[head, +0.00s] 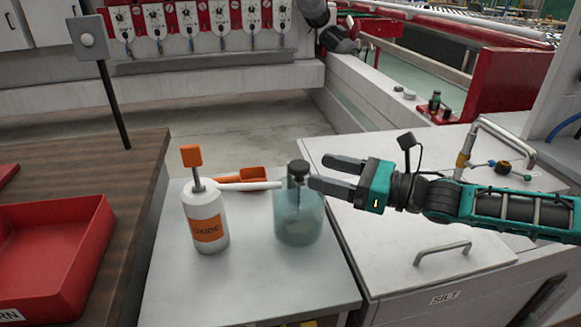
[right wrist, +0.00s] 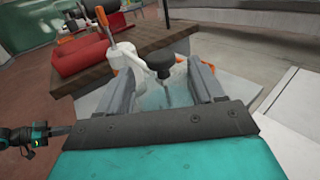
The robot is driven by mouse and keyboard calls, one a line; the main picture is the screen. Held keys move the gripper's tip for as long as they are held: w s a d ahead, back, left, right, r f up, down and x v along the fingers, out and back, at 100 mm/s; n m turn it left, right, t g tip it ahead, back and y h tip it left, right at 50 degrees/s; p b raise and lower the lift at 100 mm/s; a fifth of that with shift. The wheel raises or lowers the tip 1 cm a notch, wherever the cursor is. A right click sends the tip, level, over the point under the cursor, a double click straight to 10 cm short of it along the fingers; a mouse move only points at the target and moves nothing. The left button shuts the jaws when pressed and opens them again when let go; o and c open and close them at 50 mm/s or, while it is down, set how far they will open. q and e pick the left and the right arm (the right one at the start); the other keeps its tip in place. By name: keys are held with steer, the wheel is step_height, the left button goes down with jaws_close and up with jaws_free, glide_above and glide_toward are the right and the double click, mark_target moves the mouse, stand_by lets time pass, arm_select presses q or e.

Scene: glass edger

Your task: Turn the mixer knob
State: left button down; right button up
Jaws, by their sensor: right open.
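The mixer is a translucent teal jar (head: 298,222) on a light grey table, with a black knob (head: 298,168) on top. A thin stem runs down from the knob into the jar. My right gripper (head: 318,172) comes in from the right, open and empty, with its fingertips just right of the knob. In the right wrist view the knob (right wrist: 161,62) shows between the two fingers, near their tips; I see no contact. My left gripper (right wrist: 56,130) shows small at the left edge of the right wrist view; its jaws are too small to read.
A white oxide bottle (head: 207,222) with an orange top stands left of the jar. A white rod (head: 250,185) reaches between them. An orange scoop (head: 240,175) lies behind. A red tray (head: 60,240) is at left. A white cabinet (head: 390,235) with a handle is at right.

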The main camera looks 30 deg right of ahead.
mark_target(291, 163)
steer(key=shift+p+x, duration=0.3)
steer(key=shift+x, duration=3.7)
steer(key=c, duration=0.9)
